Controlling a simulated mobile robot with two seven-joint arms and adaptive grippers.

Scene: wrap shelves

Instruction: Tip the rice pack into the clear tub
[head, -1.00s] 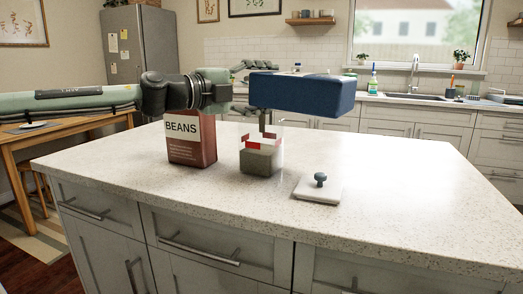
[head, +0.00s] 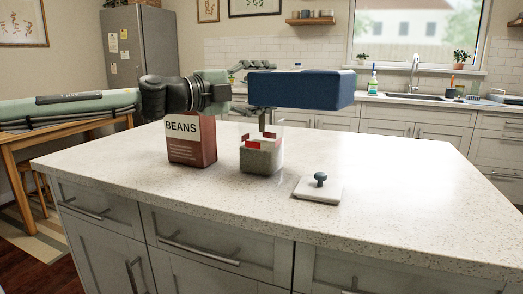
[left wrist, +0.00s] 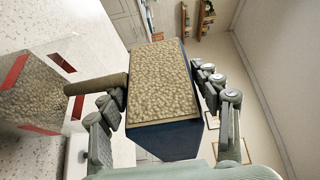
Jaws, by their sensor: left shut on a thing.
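The blue rice pack (head: 305,90) is held on its side above the counter. My left gripper (left wrist: 160,100) is shut on it, with fingers on both sides. The left wrist view shows the pack's open mouth full of grain (left wrist: 163,80), and a thick stream (left wrist: 95,85) leaving it. In the head view the stream drops into the clear tub (head: 262,158) below the pack's left end. The tub has red marks and holds grain up to about these marks. It also shows in the left wrist view (left wrist: 40,95). My right gripper is not in view.
A red-brown BEANS pack (head: 192,140) stands upright left of the tub, under my left arm. A pale square lid with a dark knob (head: 320,181) lies right of the tub. The right part of the counter (head: 410,185) is clear.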

